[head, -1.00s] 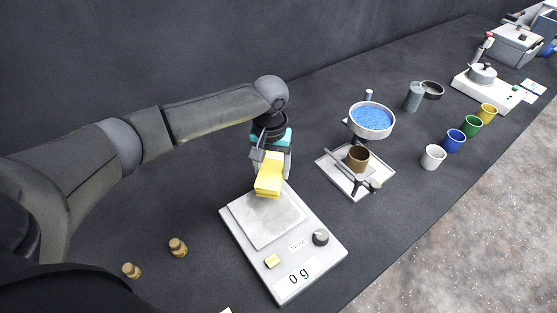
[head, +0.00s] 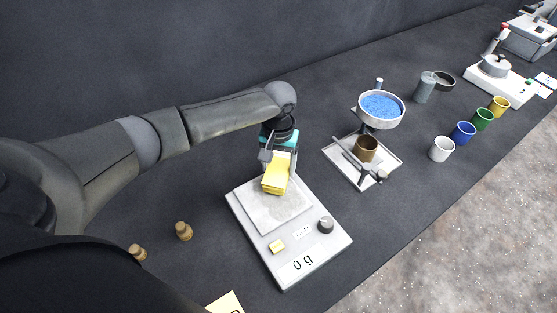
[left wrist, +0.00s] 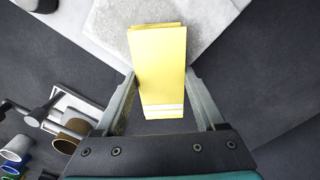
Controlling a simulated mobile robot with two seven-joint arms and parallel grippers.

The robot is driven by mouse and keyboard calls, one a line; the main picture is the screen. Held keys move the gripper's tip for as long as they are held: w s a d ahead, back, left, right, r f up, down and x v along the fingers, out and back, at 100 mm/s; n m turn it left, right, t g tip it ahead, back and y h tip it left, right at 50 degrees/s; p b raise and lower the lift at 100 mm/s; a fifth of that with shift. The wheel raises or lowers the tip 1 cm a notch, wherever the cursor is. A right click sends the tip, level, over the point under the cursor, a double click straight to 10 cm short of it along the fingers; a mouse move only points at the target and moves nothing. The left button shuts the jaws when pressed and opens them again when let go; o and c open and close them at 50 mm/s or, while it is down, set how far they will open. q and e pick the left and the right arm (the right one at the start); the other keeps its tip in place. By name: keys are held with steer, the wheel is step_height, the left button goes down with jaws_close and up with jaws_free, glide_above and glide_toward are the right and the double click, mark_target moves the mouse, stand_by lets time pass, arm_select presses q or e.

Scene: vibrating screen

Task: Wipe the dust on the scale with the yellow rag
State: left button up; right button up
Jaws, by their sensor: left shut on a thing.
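The white scale (head: 319,262) stands on the dark table and its display reads 0 g. Its square grey weighing plate (head: 262,220) has a dusty, mottled surface, also visible in the left wrist view (left wrist: 110,25). My left gripper (head: 279,168) is shut on the folded yellow rag (head: 275,184). It holds the rag over the back part of the plate. In the left wrist view the rag (left wrist: 160,65) sits between the two fingers. I cannot tell whether it touches the plate. My right gripper is not in view.
Right of the scale stands a white tray (head: 335,153) with a brown cup (head: 366,149) under a bowl of blue grains (head: 381,106). Several coloured cups line the right edge. Two small brass weights (head: 183,231) stand left of the scale.

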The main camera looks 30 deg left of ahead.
arm_select(q)
steer(key=shift+f, duration=0.8)
stand_by(0.4)
